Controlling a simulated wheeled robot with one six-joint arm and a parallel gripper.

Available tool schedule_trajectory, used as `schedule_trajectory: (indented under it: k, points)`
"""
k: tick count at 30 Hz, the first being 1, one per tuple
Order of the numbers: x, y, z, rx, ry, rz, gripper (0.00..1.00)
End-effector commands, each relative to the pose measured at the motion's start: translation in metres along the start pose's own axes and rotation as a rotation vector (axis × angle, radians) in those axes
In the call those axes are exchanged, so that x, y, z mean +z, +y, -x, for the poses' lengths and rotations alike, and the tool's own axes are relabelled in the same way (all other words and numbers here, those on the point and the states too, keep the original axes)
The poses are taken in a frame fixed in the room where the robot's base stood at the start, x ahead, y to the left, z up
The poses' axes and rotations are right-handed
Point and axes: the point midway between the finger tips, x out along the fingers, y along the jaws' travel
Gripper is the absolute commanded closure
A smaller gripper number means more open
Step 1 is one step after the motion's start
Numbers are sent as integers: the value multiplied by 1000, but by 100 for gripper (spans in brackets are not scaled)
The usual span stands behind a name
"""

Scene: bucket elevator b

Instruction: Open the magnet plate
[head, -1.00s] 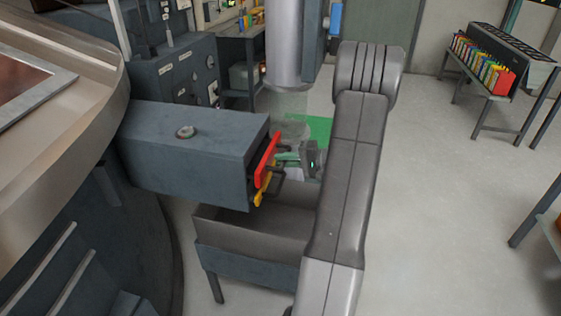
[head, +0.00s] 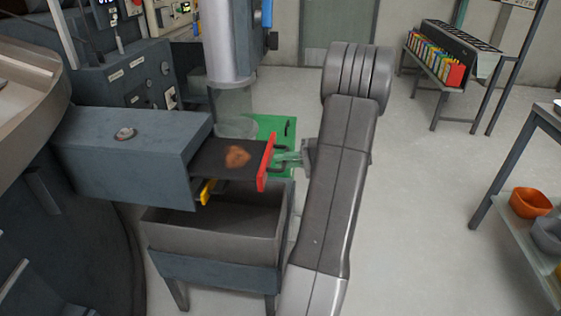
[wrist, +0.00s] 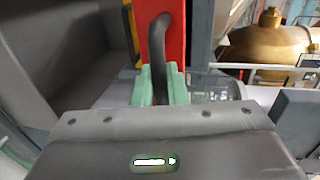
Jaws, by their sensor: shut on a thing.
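The magnet plate (head: 220,161) is a dark flat plate with a red front (head: 266,163) and a dark handle. It is pulled partly out of the grey-blue housing (head: 135,150) in the head view, and a rusty brown clump (head: 237,157) lies on top of it. My gripper (head: 285,160) is at the handle, on the right side of the red front. In the wrist view the green fingers (wrist: 160,84) are shut on the black handle (wrist: 158,45), with the red front behind it.
An open grey bin (head: 215,222) on legs stands below the plate. A yellow part (head: 205,191) shows under the plate at the housing. A clear and grey vertical pipe (head: 230,100) stands behind. The floor on the right is clear up to a shelf with an orange bowl (head: 530,203).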

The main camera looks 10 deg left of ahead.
Motion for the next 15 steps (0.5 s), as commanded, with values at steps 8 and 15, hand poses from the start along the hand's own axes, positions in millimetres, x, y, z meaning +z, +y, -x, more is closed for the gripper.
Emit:
schedule_trajectory:
  k: [8, 15]
  points:
    - [0, 1, 0, 1, 1, -2, 76]
    - [0, 0, 0, 0, 0, -1, 71]
